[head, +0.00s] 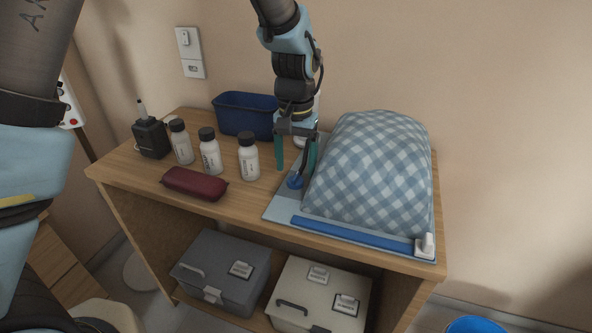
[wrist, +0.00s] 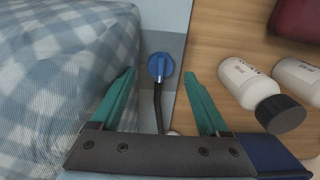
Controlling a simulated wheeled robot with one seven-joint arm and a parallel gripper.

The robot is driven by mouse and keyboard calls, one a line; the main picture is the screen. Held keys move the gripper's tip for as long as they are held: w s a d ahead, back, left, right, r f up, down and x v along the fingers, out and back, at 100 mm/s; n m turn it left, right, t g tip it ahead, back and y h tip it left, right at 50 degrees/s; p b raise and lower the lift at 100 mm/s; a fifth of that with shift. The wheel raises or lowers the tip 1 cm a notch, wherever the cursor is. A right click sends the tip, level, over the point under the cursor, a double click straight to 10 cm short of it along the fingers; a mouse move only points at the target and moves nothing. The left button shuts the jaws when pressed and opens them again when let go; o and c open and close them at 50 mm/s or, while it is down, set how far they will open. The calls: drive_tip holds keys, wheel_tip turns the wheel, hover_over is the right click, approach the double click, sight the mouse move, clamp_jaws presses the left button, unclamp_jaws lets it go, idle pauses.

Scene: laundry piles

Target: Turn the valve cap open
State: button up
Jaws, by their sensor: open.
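The blue valve cap (head: 295,182) sits at the left edge of a light-blue bag (head: 283,207) with a checked, bulging pile of cloth (head: 370,165) on it. In the wrist view the cap (wrist: 160,66) is round with a raised ridge, and a dark tube runs from it toward my gripper. My gripper (head: 296,168) hangs above the table by the cap. In the wrist view its green fingers (wrist: 160,78) are open, one on each side of the cap's line, and appear apart from it. Height above the cap is hard to judge.
Several white bottles with black caps, one the nearest bottle (head: 248,157), stand left of my gripper. A maroon pouch (head: 195,184) lies in front of them. A blue slide bar (head: 350,238) runs along the bag's front.

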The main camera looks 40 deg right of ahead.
sight(296, 180)
drive_tip(key=shift+f, duration=1.4)
clamp_jaws()
